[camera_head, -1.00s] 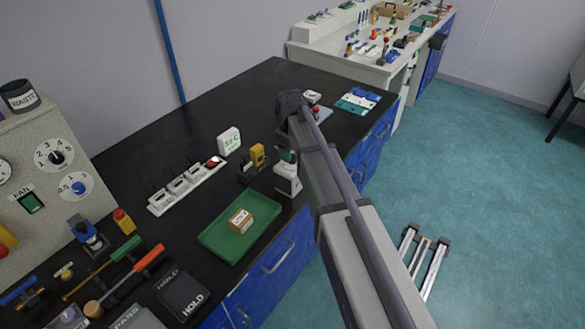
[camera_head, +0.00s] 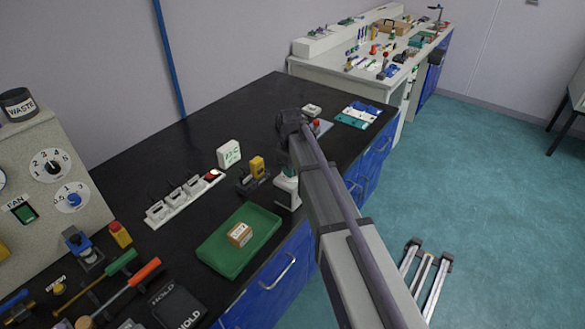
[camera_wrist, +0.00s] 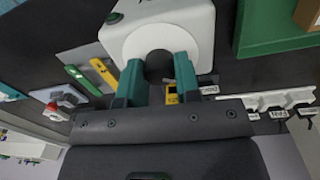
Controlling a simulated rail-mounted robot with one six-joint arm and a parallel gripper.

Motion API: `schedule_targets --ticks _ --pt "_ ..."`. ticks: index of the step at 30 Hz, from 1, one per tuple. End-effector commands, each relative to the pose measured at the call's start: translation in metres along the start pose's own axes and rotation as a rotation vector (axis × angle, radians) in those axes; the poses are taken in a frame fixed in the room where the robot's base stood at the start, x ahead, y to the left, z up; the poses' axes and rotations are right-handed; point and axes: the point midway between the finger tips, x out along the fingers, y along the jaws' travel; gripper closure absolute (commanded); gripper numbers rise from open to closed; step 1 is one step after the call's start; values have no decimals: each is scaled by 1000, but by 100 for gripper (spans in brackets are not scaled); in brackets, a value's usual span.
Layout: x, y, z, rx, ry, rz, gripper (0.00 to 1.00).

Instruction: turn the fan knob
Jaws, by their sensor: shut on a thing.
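My gripper (camera_wrist: 157,66) has its two teal fingers either side of a dark round part in the white ring of a white device (camera_wrist: 180,18). It is shut on this part, though the contact is partly hidden. In the head view the white device (camera_head: 287,194) stands at the bench's front edge, under my wrist. On the grey panel at far left are a black-knobbed dial (camera_head: 52,167) and a blue-knobbed dial (camera_head: 73,199). A green switch (camera_head: 24,213) sits under the FAN label. I cannot tell which knob is the fan knob.
A green tray (camera_head: 216,259) holding a small brown box (camera_head: 240,234) lies left of the white device. A yellow-topped item (camera_head: 257,167) and a white strip of sockets (camera_head: 181,203) stand behind. Tools crowd the front left. The bench's back middle is clear.

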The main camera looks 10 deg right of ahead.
Motion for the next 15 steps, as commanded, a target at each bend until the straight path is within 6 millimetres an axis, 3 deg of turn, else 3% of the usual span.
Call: schedule_targets --ticks 15 --pt "0 0 0 177 -6 1 93"
